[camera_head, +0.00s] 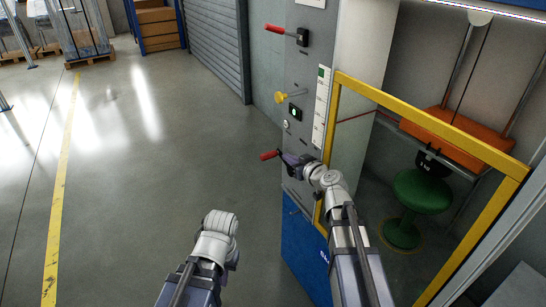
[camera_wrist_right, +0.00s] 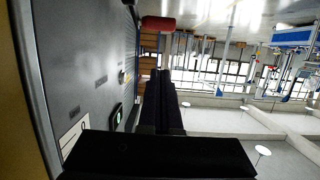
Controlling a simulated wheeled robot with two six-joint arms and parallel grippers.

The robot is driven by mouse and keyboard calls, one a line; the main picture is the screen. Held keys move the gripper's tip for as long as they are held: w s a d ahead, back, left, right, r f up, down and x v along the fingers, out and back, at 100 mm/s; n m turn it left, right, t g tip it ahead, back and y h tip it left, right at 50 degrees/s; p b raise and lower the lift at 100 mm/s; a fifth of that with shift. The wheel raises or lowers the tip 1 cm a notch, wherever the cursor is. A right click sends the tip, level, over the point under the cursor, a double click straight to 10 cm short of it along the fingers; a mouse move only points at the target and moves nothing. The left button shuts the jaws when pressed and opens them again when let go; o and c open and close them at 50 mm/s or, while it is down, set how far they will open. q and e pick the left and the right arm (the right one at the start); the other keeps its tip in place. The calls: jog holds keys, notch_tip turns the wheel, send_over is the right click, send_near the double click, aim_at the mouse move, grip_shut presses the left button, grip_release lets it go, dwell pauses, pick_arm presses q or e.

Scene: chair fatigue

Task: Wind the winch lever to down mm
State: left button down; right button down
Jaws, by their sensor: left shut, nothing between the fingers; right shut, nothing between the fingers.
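A lever with a red grip (camera_head: 275,29) sticks out to the left from a black mount high on the grey column panel. A second red grip (camera_head: 269,155) shows lower down, just left of my right gripper (camera_head: 285,157). The right gripper is shut, its dark fingers (camera_wrist_right: 164,74) together with nothing between them. A red grip (camera_wrist_right: 158,23) lies beyond the fingertips in the right wrist view; I cannot tell which one it is, nor whether the gripper touches it. The frames do not tell which is the winch lever. My left arm ends at the lower middle, its fingers hidden.
The panel carries a yellow knob (camera_head: 281,97), a green button (camera_head: 295,113) and a white scale strip (camera_head: 321,105). A yellow frame (camera_head: 430,115) stands at right before a green stool (camera_head: 421,191) and an orange block (camera_head: 455,137). The grey floor (camera_head: 150,150) at left is clear.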

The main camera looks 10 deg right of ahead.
jog(key=b, duration=0.3)
send_over(272, 155)
jog(key=s, duration=0.4)
notch_tip(272, 155, down, 3)
notch_tip(272, 155, down, 2)
jog(key=shift+w+a+f+b, duration=0.1)
jog(key=shift+w+a+b, duration=0.05)
jog(key=shift+b, duration=0.85)
jog(key=shift+w+a+f+b, duration=0.15)
jog(key=shift+w+f+b, duration=0.2)
jog(key=shift+f+b, duration=0.2)
jog(key=shift+r, duration=0.1)
